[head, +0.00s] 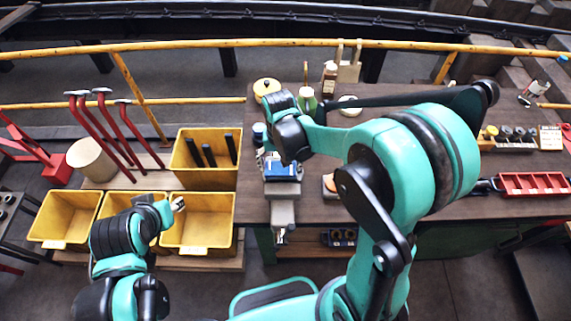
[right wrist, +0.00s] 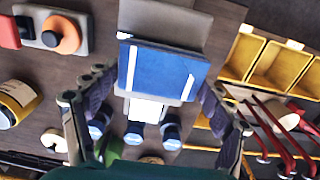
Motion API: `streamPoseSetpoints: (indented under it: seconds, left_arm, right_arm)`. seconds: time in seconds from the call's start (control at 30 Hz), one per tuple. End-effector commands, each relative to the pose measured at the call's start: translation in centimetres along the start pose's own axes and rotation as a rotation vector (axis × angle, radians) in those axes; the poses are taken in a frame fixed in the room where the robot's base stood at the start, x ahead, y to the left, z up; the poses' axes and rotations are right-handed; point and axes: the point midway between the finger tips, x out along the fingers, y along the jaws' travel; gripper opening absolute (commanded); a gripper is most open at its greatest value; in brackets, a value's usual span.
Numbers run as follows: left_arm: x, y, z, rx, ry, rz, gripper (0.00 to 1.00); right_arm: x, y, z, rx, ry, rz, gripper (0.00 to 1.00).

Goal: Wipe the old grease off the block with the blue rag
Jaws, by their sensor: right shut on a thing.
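The blue rag (head: 282,171) is a flat blue pad with white stripes; it also fills the middle of the right wrist view (right wrist: 160,72). My right gripper (head: 281,160) is shut on it, with one finger at each side (right wrist: 158,90). The rag lies over the grey vise (head: 283,210) at the bench's front edge. A pale surface shows just beside the rag in the right wrist view; I cannot tell whether it is the block. The block and its grease are otherwise hidden. My left gripper (head: 177,204) hangs over the yellow bins, and its jaw opening is unclear.
Yellow bins (head: 205,222) stand left of the bench, with red-handled tools (head: 105,125) behind. Bottles (head: 329,78) and a yellow-lidded tin (head: 266,88) stand at the back of the bench. A red tray (head: 532,184) lies at the right. A yellow rail runs behind.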

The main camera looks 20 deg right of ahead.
Motion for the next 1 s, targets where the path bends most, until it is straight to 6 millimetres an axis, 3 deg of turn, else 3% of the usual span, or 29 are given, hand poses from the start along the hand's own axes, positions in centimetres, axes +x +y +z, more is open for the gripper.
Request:
streamPoseSetpoints:
  seconds: [0.23, 0.73, 1.0]
  left_arm:
    - [0.1, 0.0, 0.1, 0.000, 0.000, 0.000, 0.40]
    - [0.5, 0.0, 0.3, 0.000, 0.000, 0.000, 0.40]
    - [0.5, 0.0, 0.4, 0.000, 0.000, 0.000, 0.40]
  right_arm:
    - [-0.1, -1.0, 0.0, 0.000, 0.000, 0.000, 0.58]
    - [0.2, 2.0, 0.0, 0.002, 0.000, 0.000, 0.58]
    - [0.2, 1.6, 0.0, -0.001, 0.000, 0.001, 0.58]
